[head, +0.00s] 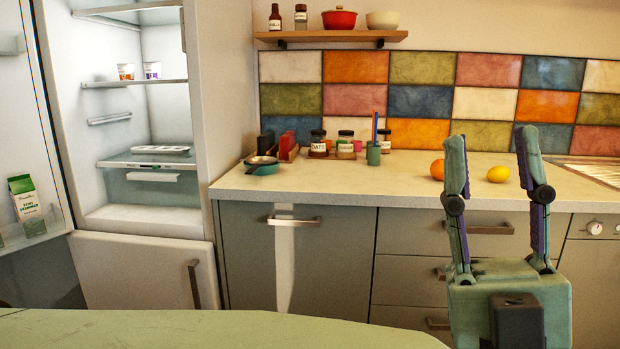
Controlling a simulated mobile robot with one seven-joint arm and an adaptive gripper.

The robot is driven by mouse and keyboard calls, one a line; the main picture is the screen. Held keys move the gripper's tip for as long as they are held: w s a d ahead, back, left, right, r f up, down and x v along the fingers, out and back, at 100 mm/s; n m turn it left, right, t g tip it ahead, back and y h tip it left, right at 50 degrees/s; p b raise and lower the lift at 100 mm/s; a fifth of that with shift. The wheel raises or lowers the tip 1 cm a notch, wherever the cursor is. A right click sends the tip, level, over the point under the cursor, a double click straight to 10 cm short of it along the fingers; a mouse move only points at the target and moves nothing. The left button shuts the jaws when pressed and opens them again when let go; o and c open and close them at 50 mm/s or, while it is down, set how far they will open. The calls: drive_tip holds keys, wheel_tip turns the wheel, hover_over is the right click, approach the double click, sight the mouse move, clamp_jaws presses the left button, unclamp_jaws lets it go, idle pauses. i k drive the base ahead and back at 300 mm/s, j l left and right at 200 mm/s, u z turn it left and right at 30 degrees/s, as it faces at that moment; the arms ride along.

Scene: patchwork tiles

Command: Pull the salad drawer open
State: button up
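The fridge stands open at the left of the head view, its door swung out to the left. The salad drawer (151,177) appears to be the pale bin with a white front strip under the lower glass shelf (125,164). It looks pushed in, though its clear walls are hard to make out. My gripper (490,136) is at the right, pointing up in front of the counter, far from the fridge. Its two fingers are wide apart with nothing between them.
A milk carton (24,197) stands in the fridge door shelf. A white tray (161,150) sits above the drawer. A green surface (200,330) spans the front left.

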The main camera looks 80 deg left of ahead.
sight(169, 177)
drive_tip(key=u, duration=3.2)
drive_tip(key=i+u, duration=0.3)
drive_tip(key=i+l+z, duration=0.1)
drive_tip(key=i+l, duration=0.15)
drive_tip(key=i, duration=0.2)
drive_tip(key=i+l+z, duration=0.1)
drive_tip(key=i, duration=0.3)
drive_tip(key=l, duration=0.1)
